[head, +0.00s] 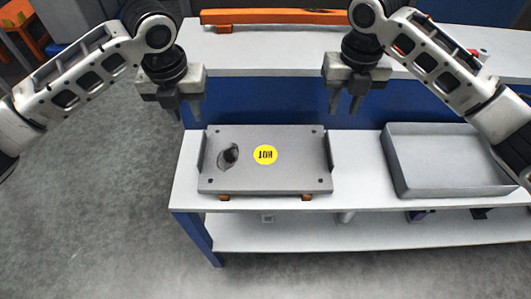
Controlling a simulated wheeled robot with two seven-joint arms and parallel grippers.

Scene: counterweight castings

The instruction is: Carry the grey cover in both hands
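The grey cover (285,172) is a flat rectangular plate with a yellow round label, a dark patch on its left part and small holes near its corners. It lies on orange supports on the white bench, with a raised side at each end. My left gripper (183,114) is above and beyond the cover's left end, fingers pointing down. My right gripper (344,108) is above and beyond its right end. Both grippers have their fingers apart, hold nothing and are clear of the cover.
A grey open tray (398,170) stands on the bench (357,190) to the right of the cover. An orange bar (272,17) lies on the raised back shelf (260,45). A lower shelf (320,236) holds small items. Grey floor is free at the left and front.

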